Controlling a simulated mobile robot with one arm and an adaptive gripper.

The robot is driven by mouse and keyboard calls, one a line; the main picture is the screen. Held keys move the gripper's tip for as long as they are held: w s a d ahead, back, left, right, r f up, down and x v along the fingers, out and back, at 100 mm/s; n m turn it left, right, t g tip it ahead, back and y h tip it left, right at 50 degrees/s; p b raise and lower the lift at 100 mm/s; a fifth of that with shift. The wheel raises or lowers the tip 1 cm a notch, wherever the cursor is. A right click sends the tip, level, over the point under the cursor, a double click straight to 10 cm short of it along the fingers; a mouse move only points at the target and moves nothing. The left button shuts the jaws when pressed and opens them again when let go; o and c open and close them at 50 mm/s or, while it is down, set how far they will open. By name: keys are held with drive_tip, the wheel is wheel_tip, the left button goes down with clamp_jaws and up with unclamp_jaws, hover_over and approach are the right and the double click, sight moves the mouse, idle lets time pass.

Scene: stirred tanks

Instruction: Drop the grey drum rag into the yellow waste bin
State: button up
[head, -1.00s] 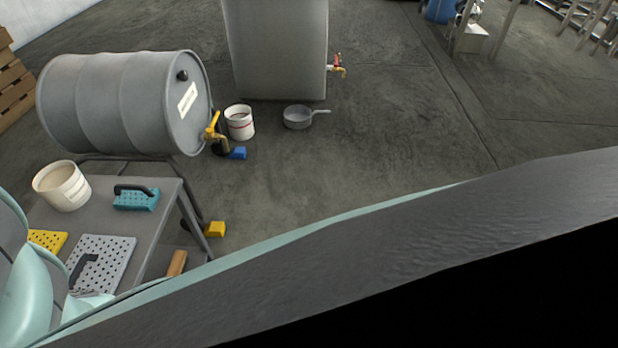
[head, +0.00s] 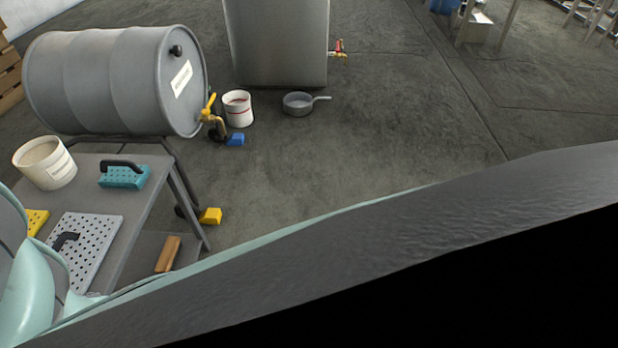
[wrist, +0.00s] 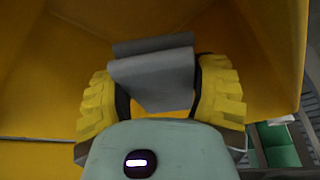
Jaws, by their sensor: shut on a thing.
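In the wrist view my gripper (wrist: 160,95) has its two yellow ribbed fingers shut on the grey drum rag (wrist: 155,75). The rag is folded and sticks out beyond the fingertips. The yellow waste bin (wrist: 35,75) fills most of the wrist view behind and around the rag, with yellow walls on both sides. The rag appears at or inside the bin's opening; its exact height there cannot be told. In the head view neither the bin nor my gripper nor the rag can be seen.
In the head view a grey bench (head: 140,215) at left holds a white tub (head: 45,163), a teal block (head: 124,178) and a perforated plate (head: 90,240). A grey drum (head: 110,80) lies behind it. A bucket (head: 238,108) and a pan (head: 297,103) stand on the floor, which is clear at centre.

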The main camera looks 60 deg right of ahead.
drive_tip(key=o, duration=1.3)
drive_tip(key=shift+r, duration=0.15)
drive_tip(key=v, duration=1.1)
drive_tip(key=shift+d+r, duration=0.25)
drive_tip(key=shift+r, duration=0.1)
